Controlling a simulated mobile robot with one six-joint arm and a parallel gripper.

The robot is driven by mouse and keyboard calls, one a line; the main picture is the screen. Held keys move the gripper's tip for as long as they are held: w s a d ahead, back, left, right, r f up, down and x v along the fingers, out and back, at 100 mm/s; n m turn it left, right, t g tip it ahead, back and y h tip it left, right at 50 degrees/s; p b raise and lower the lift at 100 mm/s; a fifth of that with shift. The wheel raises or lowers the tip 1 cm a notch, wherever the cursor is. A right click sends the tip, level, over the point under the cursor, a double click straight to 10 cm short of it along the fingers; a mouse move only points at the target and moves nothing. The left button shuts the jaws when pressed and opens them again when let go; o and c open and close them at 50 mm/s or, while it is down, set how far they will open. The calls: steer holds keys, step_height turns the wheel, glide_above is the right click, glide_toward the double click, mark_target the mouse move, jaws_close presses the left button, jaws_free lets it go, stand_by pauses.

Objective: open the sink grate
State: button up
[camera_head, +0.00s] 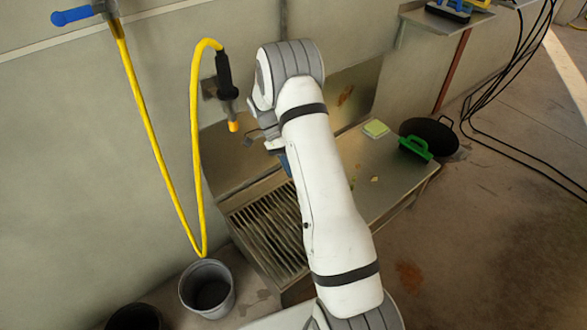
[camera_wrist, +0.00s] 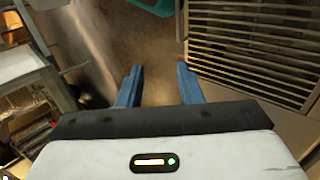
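The sink grate (camera_head: 268,232) is a slatted metal panel at the near left end of the metal counter, and it appears to lie flat. In the wrist view the grate (camera_wrist: 255,45) fills the upper right, its slats running across. My gripper (camera_wrist: 158,86) has two blue fingers spread apart with nothing between them. The right finger is beside the grate's left edge in the picture; whether it touches cannot be told. In the head view my arm covers part of the counter, and only a bit of blue finger shows beside it.
A grey bucket (camera_head: 207,288) stands on the floor near the grate. A yellow hose (camera_head: 197,150) with a black spray handle (camera_head: 226,78) hangs at the wall.

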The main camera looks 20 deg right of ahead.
step_height(320, 180, up, 9)
steer(key=p, duration=0.1)
stand_by(0.6)
steer(key=s+a+r+n+t+y+p, duration=0.1)
steer(key=s+a+r+n+t+p, duration=0.15)
steer(key=s+r+p, duration=0.4)
steer(key=s+a+r+n+t+p, duration=0.1)
steer(key=s+r+n+t, duration=0.2)
steer(key=r, duration=0.7)
steer(key=s+a+r+n+t+y+p, duration=0.15)
steer(key=s+r+n+p, duration=0.3)
steer(key=r, duration=0.45)
steer(key=s+a+r+n+t+p, duration=0.2)
steer(key=s+r+n+t+p, duration=0.1)
steer(key=s, duration=0.6)
steer(key=shift+s+r+n+t+p, duration=0.35)
steer(key=shift+r+n, duration=0.25)
steer(key=shift+n, duration=0.2)
